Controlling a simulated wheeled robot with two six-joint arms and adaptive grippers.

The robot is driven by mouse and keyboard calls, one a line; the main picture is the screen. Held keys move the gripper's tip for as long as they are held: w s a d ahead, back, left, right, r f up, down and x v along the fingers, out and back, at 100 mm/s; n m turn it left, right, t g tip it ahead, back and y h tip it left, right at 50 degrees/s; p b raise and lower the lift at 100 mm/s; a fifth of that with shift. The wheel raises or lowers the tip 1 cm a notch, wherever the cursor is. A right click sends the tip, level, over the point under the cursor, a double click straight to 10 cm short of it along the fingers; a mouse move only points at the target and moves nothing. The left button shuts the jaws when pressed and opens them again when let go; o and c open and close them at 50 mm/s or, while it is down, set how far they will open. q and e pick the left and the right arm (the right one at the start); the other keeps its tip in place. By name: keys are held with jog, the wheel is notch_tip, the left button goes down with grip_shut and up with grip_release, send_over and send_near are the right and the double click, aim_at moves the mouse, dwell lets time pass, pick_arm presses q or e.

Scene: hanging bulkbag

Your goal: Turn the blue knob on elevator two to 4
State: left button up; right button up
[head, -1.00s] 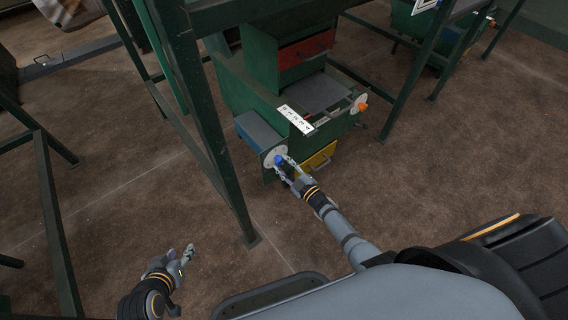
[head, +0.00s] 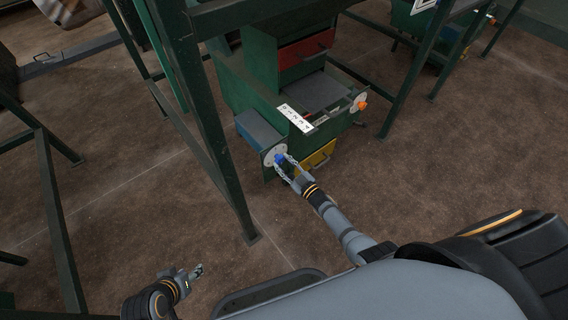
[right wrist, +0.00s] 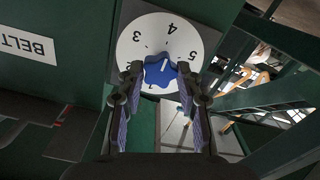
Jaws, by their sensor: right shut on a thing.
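The blue knob (head: 279,159) sits on a round white dial (head: 268,155) at the end of a blue box on the green machine. In the right wrist view the knob (right wrist: 160,72) is between the two fingertips of my right gripper (right wrist: 160,76), which is shut on it. The dial (right wrist: 135,35) shows 3, 4 and 5; its lower part is partly hidden by the fingers. A white mark on the knob points up and slightly right, roughly towards 4. My left gripper (head: 196,272) is low at the left, away from the machine, apparently empty.
An orange knob (head: 361,106) is on the machine's right side. A white label strip (head: 296,118) lies along its top edge. A yellow drawer (head: 316,158) is just right of the blue knob. A green steel post (head: 215,140) stands close on the left.

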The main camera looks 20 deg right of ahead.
jog(key=shift+f, duration=0.1)
jog(key=o, duration=1.1)
jog(key=shift+o, duration=0.2)
jog(key=shift+s, duration=0.1)
jog(key=v, duration=1.1)
jog(key=shift+s+d, duration=0.15)
jog(key=shift+s, duration=0.25)
